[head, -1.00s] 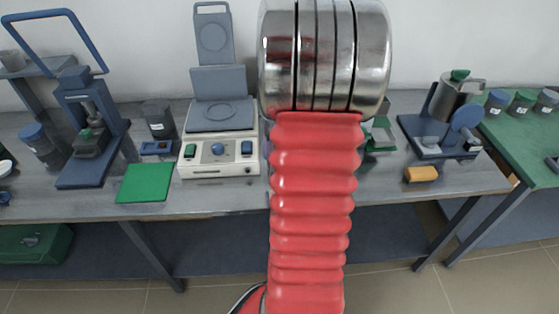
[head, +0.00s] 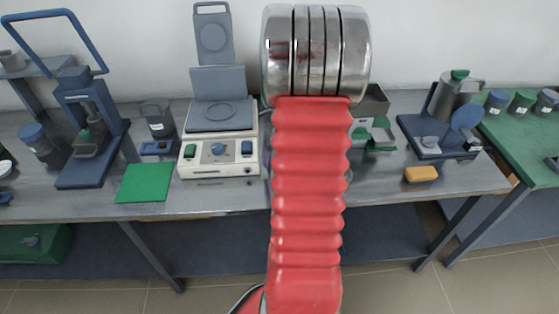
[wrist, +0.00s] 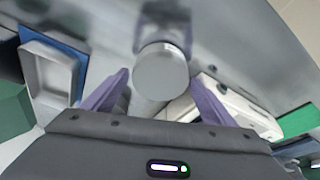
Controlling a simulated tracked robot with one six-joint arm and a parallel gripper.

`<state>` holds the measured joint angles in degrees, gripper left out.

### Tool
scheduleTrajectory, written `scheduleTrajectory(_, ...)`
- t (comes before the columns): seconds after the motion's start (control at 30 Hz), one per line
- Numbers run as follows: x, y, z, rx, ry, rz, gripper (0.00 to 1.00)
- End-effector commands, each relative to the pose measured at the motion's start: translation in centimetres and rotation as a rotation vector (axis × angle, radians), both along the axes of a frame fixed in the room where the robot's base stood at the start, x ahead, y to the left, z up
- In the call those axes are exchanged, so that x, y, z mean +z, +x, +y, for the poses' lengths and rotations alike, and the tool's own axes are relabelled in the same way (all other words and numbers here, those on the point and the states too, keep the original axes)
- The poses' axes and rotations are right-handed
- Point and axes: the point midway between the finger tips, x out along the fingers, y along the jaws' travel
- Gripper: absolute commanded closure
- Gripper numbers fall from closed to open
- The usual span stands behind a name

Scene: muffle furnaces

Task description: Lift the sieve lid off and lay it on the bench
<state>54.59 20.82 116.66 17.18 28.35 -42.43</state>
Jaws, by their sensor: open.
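The sieve lid appears to be the round, plain grey top (wrist: 160,72) in the wrist view, seen from above. The body under it is mostly hidden, so I cannot tell where the lid ends. My gripper (wrist: 158,98) is open, with its two purple fingers apart on either side of the near part of the round top. I see no contact, and the height gap is unclear. In the head view my red arm hides the sieve and the gripper.
A grey box (head: 374,102) and green-and-white items lie right of the arm. An orange block (head: 421,174) lies farther right. A pale tray (wrist: 48,78) is left in the wrist view.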

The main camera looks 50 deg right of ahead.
Motion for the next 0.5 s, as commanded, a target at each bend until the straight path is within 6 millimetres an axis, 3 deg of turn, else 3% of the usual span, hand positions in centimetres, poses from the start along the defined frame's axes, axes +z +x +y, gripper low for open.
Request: scheduleTrajectory(0.5, -0.05, 0.06, 0.02, 0.001, 0.0, 0.0, 0.21)
